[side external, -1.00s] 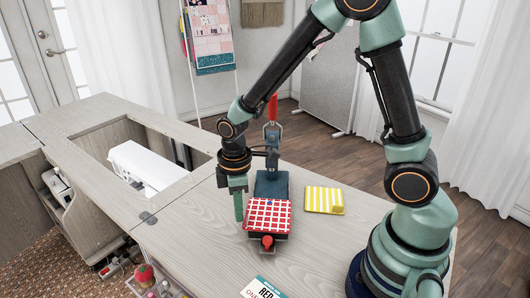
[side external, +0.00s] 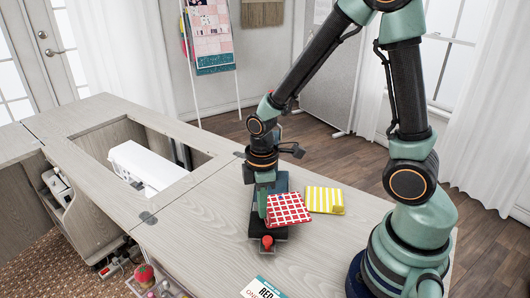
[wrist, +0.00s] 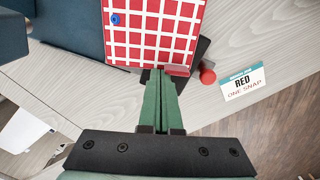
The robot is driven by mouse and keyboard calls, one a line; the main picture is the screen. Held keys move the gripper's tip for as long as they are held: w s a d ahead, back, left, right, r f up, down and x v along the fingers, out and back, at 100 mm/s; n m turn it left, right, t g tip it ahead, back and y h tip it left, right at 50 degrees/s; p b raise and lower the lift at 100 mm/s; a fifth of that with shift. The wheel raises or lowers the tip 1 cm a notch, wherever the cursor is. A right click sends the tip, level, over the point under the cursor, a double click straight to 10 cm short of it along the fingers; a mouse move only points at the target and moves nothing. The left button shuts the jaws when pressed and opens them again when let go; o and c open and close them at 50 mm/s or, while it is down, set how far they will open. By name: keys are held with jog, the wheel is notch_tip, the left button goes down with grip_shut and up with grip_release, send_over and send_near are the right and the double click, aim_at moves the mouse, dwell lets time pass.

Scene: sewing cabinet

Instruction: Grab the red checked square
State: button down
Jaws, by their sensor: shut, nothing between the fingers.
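The red checked square (side external: 288,209) lies over the front part of a dark device, its right side reaching toward the yellow striped cloth. In the wrist view the checked square (wrist: 150,30) fills the top middle and has a small blue round dot near its upper left. My gripper (side external: 262,213) is at the square's left edge, pointing down. In the wrist view my green fingers (wrist: 158,74) are together, with their tips at the square's near edge. Nothing is held between them. Whether the tips touch the cloth I cannot tell.
A dark base with a red knob (side external: 267,241) shows in front of the square. A card reading "RED ONE SNAP" (side external: 264,289) lies at the front.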

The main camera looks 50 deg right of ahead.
jog(key=w+a, duration=0.2)
jog(key=a, duration=0.1)
jog(key=shift+w, duration=0.35)
notch_tip(320, 180, up, 9)
jog(key=c, duration=1.5)
grip_release()
jog(key=shift+r, duration=0.25)
jog(key=shift+c, duration=0.2)
jog(key=o, duration=0.6)
jog(key=shift+r, duration=0.25)
